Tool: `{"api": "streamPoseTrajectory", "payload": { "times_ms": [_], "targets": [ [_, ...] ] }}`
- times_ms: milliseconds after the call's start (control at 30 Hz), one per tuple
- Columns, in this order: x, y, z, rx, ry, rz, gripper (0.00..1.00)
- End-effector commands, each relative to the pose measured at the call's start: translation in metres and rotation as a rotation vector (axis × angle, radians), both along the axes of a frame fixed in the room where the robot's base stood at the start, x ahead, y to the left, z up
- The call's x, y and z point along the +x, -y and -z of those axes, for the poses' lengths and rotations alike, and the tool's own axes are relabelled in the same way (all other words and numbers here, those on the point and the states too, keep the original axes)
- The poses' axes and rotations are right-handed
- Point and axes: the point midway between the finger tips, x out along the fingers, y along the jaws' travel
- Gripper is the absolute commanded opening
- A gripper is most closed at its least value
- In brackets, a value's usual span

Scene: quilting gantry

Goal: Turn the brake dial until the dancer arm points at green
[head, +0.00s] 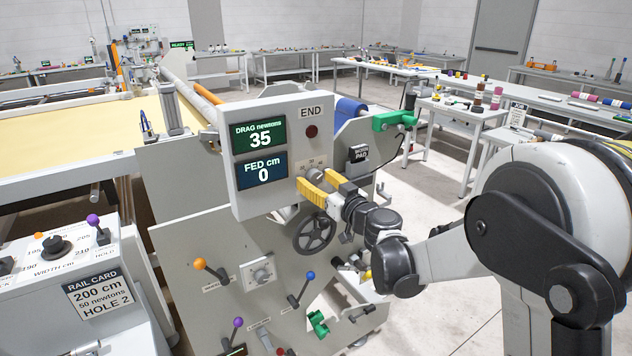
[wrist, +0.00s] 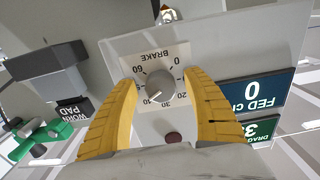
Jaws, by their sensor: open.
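The brake dial (wrist: 161,86) is a grey round knob on a pale BRAKE scale plate. It shows upside down in the wrist view, its white mark towards the 30 to 40 side. My gripper (wrist: 160,80) is open, with one yellow finger on each side of the dial; I cannot tell whether they touch it. In the head view my gripper (head: 306,184) is at the lower right of the control box (head: 275,200) and partly hides the dial. The drag display (head: 260,136) reads 35 newtons. I cannot pick out the dancer arm or a green mark.
The FED display (head: 262,171) reads 0 cm. A rail card (head: 93,293) says 200 cm, 50 newtons, hole 2. Below the box are a dark handwheel (head: 314,234) and levers with orange (head: 200,264) and blue (head: 310,275) knobs. Open floor lies right of the machine.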

Motion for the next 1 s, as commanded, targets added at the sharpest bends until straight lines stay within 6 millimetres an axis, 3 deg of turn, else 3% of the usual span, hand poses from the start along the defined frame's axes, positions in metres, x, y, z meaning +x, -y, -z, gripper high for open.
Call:
{"api": "streamPoseTrajectory", "payload": {
  "times_ms": [67,233,267,667,1000],
  "targets": [
    [-0.0002,0.0001,-0.0001,0.000,0.000,0.000,0.58],
    [-0.0002,0.0002,-0.0001,0.000,0.000,0.000,0.08],
    [-0.0002,0.0002,-0.0001,0.000,0.000,0.000,0.05],
    [-0.0002,-0.0001,-0.0003,0.027,-0.018,0.000,0.05],
    [-0.0006,-0.0009,-0.0007,0.196,-0.132,0.000,0.05]
  ]
}}
